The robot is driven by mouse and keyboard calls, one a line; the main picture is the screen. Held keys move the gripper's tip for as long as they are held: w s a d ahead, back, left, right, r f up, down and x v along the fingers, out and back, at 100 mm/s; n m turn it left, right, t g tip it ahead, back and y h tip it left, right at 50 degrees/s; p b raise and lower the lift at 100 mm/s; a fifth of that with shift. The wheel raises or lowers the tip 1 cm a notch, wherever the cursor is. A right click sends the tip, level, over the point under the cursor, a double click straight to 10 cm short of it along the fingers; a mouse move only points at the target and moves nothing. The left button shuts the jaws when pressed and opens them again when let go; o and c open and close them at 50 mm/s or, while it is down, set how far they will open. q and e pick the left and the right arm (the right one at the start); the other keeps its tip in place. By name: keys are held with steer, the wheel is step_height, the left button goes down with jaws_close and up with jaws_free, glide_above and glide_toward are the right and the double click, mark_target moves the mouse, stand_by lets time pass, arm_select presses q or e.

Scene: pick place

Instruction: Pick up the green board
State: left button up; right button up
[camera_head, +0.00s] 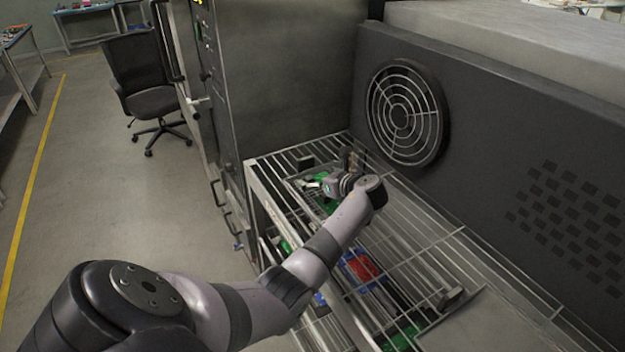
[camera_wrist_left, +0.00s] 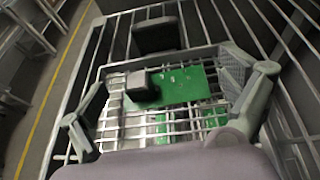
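A green board (camera_wrist_left: 185,84) lies in a wire tray (camera_wrist_left: 110,70) in the left wrist view, with a small dark block (camera_wrist_left: 140,87) on or just above it. My left gripper (camera_wrist_left: 165,82) is open over the board, one finger to its left and one to its right. I see no contact between fingers and board. In the head view my left gripper (camera_head: 327,184) is over the far end of the wire rack (camera_head: 420,250) and hides much of the board (camera_head: 318,177). My right gripper is not in view.
A dark panel with a round fan grille (camera_head: 405,115) stands right of the rack. A tall metal cabinet (camera_head: 280,80) stands behind it. Red and blue items (camera_head: 362,268) and another green piece (camera_head: 402,338) lie below the rack's bars. An office chair (camera_head: 145,85) stands left on open floor.

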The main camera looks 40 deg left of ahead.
arm_select(q)
steer(key=c, duration=1)
